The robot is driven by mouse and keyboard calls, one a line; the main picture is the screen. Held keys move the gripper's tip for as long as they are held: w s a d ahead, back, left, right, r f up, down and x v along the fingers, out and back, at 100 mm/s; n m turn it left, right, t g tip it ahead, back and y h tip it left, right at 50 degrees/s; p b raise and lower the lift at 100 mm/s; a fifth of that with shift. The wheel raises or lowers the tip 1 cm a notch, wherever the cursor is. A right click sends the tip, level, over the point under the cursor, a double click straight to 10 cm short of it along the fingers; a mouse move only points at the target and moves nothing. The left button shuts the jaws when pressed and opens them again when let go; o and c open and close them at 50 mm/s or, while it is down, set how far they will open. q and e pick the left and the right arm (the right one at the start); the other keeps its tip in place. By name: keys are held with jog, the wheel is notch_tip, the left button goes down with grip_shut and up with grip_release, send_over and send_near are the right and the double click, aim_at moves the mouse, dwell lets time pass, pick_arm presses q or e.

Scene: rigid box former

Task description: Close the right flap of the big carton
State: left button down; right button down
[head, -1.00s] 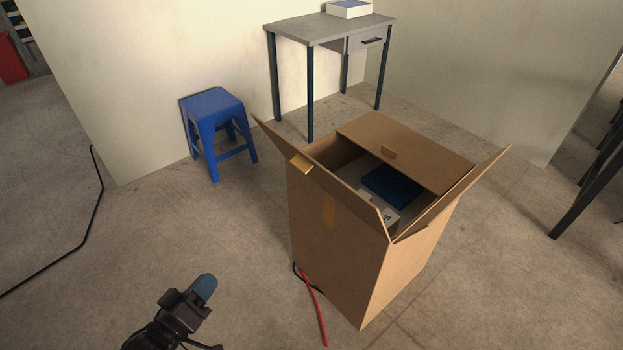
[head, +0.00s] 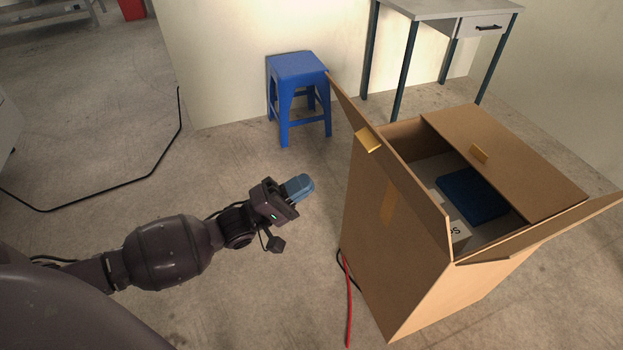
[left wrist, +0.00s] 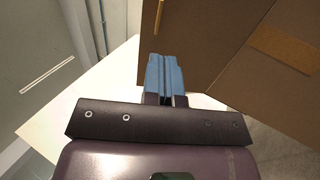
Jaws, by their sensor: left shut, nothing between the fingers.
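The big brown carton (head: 400,270) stands upright on the floor, right of the middle in the head view. Its far flap (head: 510,155) lies folded in over part of the opening. The left flap (head: 400,175) stands up and leans outward, with a yellow tab on it. The right flap (head: 545,228) is open and leans out to the right. My left gripper (head: 301,187) is shut and empty, left of the carton and apart from it. In the left wrist view its blue fingertips (left wrist: 165,76) are together in front of the carton's brown side (left wrist: 225,60). My right gripper is not seen.
A dark blue item (head: 472,195) and a white printed item (head: 455,230) lie inside the carton. A blue stool (head: 298,70) and a grey table (head: 450,8) stand behind. A red and black cable (head: 349,300) lies by the carton.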

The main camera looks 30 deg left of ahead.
pick_arm(q)
send_near(377, 140)
jog(key=w+d, duration=0.1)
jog(key=w, duration=0.2)
jog(key=shift+w+d+r+b, duration=0.35)
jog(key=shift+d+r+b, duration=0.15)
jog(key=shift+d+r, duration=0.1)
jog(key=shift+w+d+r, duration=0.1)
jog(key=shift+r, duration=0.05)
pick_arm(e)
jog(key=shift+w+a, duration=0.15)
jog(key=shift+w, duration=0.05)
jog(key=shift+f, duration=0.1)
